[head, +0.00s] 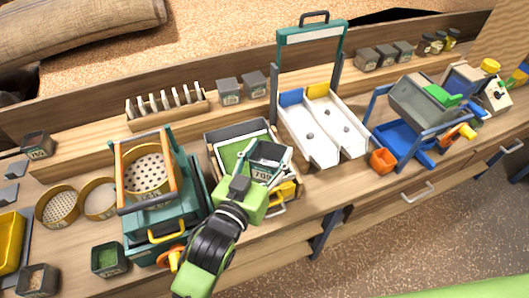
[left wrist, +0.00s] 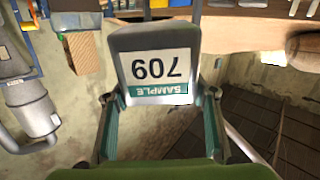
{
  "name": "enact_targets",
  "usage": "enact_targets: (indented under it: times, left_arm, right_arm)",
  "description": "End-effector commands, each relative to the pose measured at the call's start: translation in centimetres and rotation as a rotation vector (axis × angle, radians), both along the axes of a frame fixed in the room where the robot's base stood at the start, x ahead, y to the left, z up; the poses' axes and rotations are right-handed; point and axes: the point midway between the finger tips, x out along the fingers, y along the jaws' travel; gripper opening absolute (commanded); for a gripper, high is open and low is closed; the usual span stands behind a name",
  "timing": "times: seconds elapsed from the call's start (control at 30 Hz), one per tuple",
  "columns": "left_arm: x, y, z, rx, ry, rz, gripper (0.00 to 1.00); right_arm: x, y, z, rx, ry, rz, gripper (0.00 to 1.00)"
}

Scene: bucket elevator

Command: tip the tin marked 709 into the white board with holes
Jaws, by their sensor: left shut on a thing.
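My left gripper (head: 262,180) is shut on the tin marked 709 (head: 263,174). A white plate with holes (head: 148,168) lies in a round rim inside an orange frame, left of the tin. A white two-lane board (head: 322,150) with dark round spots stands to the right. My right gripper is not in view.
The orange frame (head: 121,178) sits on a teal machine. The grey tray (head: 218,135) is beneath my gripper. Two round sieves (head: 58,207) lie at the left. A blue stand with a grey hopper (head: 420,103) is at the right. Small tins line the back shelf.

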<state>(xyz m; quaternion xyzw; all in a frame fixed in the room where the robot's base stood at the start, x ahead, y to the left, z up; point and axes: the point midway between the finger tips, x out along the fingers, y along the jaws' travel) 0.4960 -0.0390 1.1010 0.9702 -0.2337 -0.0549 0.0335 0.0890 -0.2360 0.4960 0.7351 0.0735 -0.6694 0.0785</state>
Motion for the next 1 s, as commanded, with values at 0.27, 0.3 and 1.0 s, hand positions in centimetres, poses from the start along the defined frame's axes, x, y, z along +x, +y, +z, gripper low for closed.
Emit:
enact_targets:
  times: [0.27,0.3,1.0]
  left_arm:
    - [0.1,0.1,-1.3,0.042,-0.125,0.002,0.25]
    - [0.1,0.1,-1.2,0.042,-0.126,0.002,0.25]
    - [0.1,0.1,1.7,0.042,-0.121,0.002,0.25]
  right_arm:
    - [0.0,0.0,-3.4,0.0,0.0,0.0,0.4]
    - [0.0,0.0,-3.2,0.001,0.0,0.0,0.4]
    - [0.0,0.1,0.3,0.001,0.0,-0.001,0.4]
